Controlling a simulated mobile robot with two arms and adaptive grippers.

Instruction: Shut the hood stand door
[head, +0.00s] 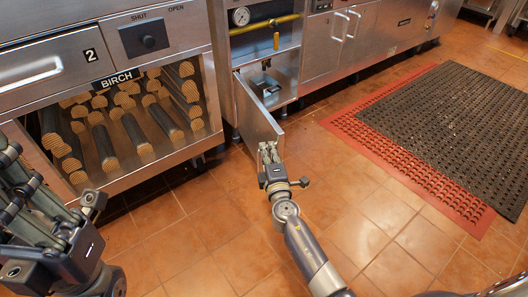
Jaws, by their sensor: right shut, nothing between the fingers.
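The hood stand door (258,112) is a narrow metal panel standing ajar, swung out from the open cabinet (286,76) in the upper middle of the head view. My left gripper (62,222) is at the lower left, in front of the wood compartment, partly cut off by the frame edge. Its fingers' opening is unclear.
A glass-fronted compartment of birch logs (128,130) stands at left under a knob panel (150,40). Closed steel cabinets (345,45) run to the right. A black mat (455,125) lies over a red mat (345,125). The tiled floor (200,225) between is clear.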

